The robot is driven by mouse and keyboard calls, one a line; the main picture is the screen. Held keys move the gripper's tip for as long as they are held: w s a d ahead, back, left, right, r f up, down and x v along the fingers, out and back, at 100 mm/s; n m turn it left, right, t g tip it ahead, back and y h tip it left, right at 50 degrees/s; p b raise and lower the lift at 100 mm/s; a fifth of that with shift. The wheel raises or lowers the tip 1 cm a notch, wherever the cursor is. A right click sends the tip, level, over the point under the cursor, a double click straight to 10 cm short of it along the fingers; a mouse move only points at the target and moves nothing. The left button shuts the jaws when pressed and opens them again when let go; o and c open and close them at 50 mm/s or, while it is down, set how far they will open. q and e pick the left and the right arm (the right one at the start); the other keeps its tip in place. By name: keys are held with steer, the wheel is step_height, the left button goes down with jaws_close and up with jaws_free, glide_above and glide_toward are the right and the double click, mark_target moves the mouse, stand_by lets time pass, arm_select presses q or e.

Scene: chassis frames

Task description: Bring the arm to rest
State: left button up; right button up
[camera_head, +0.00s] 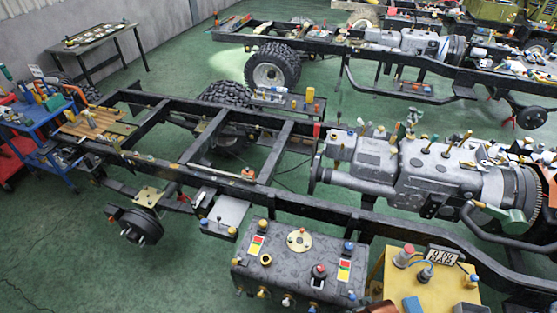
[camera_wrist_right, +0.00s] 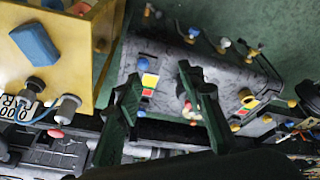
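My right gripper (camera_wrist_right: 160,76) shows in the right wrist view as two dark green fingers, spread apart with nothing held between them. They are over the dark grey box (camera_wrist_right: 158,52) with coloured labels. A reddish knob on the box shows beside the right finger; I cannot tell the distance between them. In the head view the same grey box (camera_head: 290,273) stands at the bottom centre. No gripper shows clearly there, and my left gripper is not in view.
A yellow box (camera_head: 425,285) with a blue block stands right of the grey box. The long black chassis frame (camera_head: 270,190) carries a grey engine (camera_head: 430,175). A blue cart (camera_head: 40,120) and a table (camera_head: 95,37) stand at left. Green floor (camera_head: 60,245) is clear at lower left.

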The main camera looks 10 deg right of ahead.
step_height(320, 180, down, 31)
steer(key=s+a+g+b, duration=0.1)
steer(key=s+b, duration=0.2)
steer(key=b, duration=0.2)
arm_select(q)
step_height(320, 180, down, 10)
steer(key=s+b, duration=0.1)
steer(key=b, duration=0.3)
steer(key=shift+b, duration=0.4)
arm_select(e)
steer(key=s+f+n+g, duration=0.1)
steer(key=s+f, duration=1.8)
steer(key=f, duration=0.4)
steer(key=shift+s+a+g+y, duration=0.2)
steer(key=shift+a+g+y, duration=0.05)
steer(key=shift+g+y, duration=0.05)
steer(key=shift+c, duration=0.3)
